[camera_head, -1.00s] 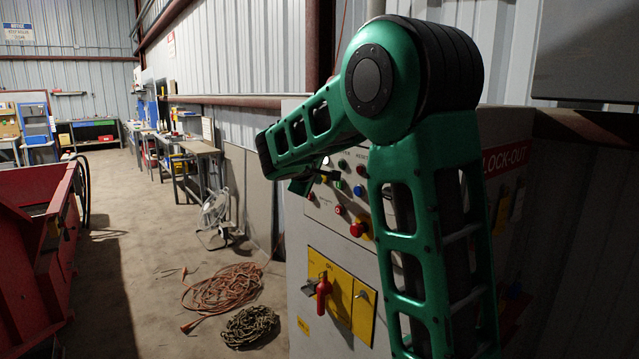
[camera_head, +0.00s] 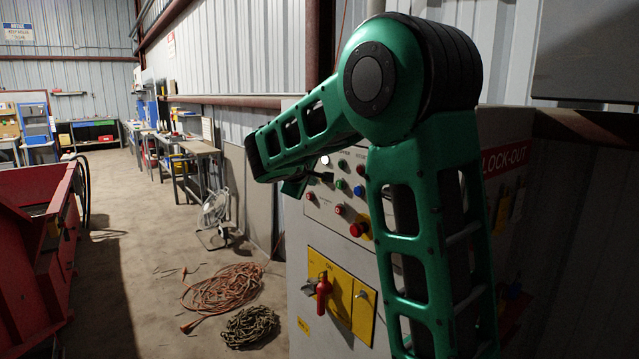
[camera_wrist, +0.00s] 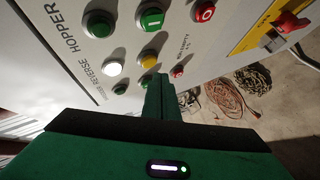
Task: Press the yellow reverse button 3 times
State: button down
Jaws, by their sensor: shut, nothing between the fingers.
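The yellow button (camera_wrist: 149,60) sits on the grey control panel among several other buttons in the wrist view. My gripper (camera_wrist: 159,80) is shut and empty, with its fingertips just below the yellow button in that picture. Whether the tips touch the button or stand a little off it, I cannot tell. In the head view my gripper (camera_head: 298,186) is small and dark in front of the panel's left part, and I cannot make out the yellow button there.
A lit white button (camera_wrist: 113,68) and a green button (camera_wrist: 120,87) lie left of the yellow one; a small red button (camera_wrist: 178,71) lies right. The cabinet carries a red switch handle (camera_head: 323,290). Coiled orange cable (camera_head: 222,288) and a chain (camera_head: 250,326) lie on the floor.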

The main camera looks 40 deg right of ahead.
jog(key=shift+a, duration=2.3)
jog(key=shift+a, duration=0.1)
dwell(0.8)
jog(key=shift+a+f, duration=0.1)
jog(key=shift+a, duration=1.7)
jog(key=shift+d, duration=0.15)
jog(key=d, duration=0.8)
jog(key=shift+d, duration=0.25)
jog(key=shift+w+d, duration=0.1)
jog(key=shift+d, duration=0.1)
dwell(0.8)
jog(key=shift+d, duration=0.2)
jog(key=shift+d, duration=0.15)
dwell(0.5)
